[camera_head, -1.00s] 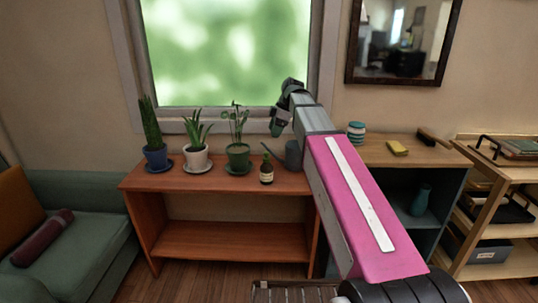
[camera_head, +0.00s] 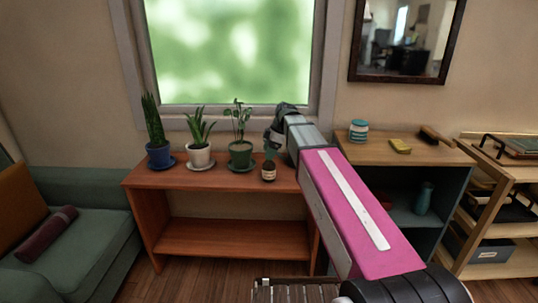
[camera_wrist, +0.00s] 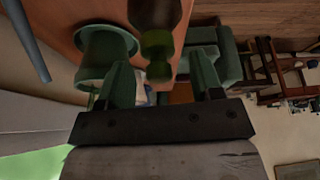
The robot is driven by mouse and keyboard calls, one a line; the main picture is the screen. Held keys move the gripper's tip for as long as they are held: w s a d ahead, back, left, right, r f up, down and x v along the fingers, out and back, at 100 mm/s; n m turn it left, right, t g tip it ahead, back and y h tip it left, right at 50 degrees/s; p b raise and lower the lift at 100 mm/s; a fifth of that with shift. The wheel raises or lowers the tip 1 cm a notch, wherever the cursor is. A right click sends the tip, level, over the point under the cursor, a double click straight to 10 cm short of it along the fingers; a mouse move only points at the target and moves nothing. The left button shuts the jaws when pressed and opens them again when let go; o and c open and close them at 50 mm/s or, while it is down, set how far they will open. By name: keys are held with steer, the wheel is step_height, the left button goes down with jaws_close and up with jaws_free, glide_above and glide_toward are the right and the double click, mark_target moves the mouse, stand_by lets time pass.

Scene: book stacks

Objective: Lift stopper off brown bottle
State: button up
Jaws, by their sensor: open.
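The brown bottle (camera_head: 268,174) stands upright on the orange-brown shelf, with a pale label. Its dark neck and body also show at the top of the wrist view (camera_wrist: 155,12). The olive-green stopper (camera_wrist: 158,66) shows between the two green fingers of my gripper (camera_wrist: 163,80), with a gap on each side. In the head view my gripper (camera_head: 270,147) is just above the bottle and hides its top. It is open and holds nothing.
A green potted plant (camera_head: 240,154) stands close left of the bottle; its pot (camera_wrist: 104,52) is near one finger. A white pot (camera_head: 198,157) and a blue pot (camera_head: 159,157) stand farther left. The window (camera_head: 230,50) is behind.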

steer(key=shift+f, duration=0.1)
steer(key=c, duration=0.9)
steer(key=shift+c, duration=0.2)
